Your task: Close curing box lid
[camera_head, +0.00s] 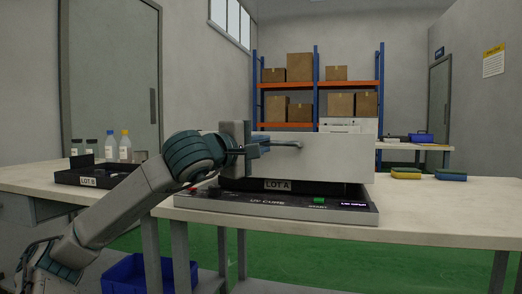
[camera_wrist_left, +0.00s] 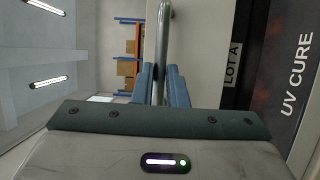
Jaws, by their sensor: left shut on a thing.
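The curing box stands on the table, its dark base (camera_head: 275,207) marked "UV CURE". Its pale grey lid (camera_head: 340,157) is above the base, with a dark gap between them. A black tray labelled "LOT A" (camera_head: 278,184) shows in that gap, and its label also shows in the left wrist view (camera_wrist_left: 232,65). My left gripper (camera_head: 264,147) is at the lid's front, shut on the metal handle (camera_head: 288,144). In the left wrist view the blue fingers (camera_wrist_left: 164,88) stand on both sides of the handle bar (camera_wrist_left: 163,40). My right gripper is out of view.
A black tray labelled "LOT B" (camera_head: 90,179) and several bottles (camera_head: 125,146) stand on the left table. Yellow (camera_head: 406,173) and blue (camera_head: 450,174) sponge-like blocks lie at the right. The tabletop (camera_head: 430,205) right of the box is mostly clear. A blue bin (camera_head: 125,275) is below.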

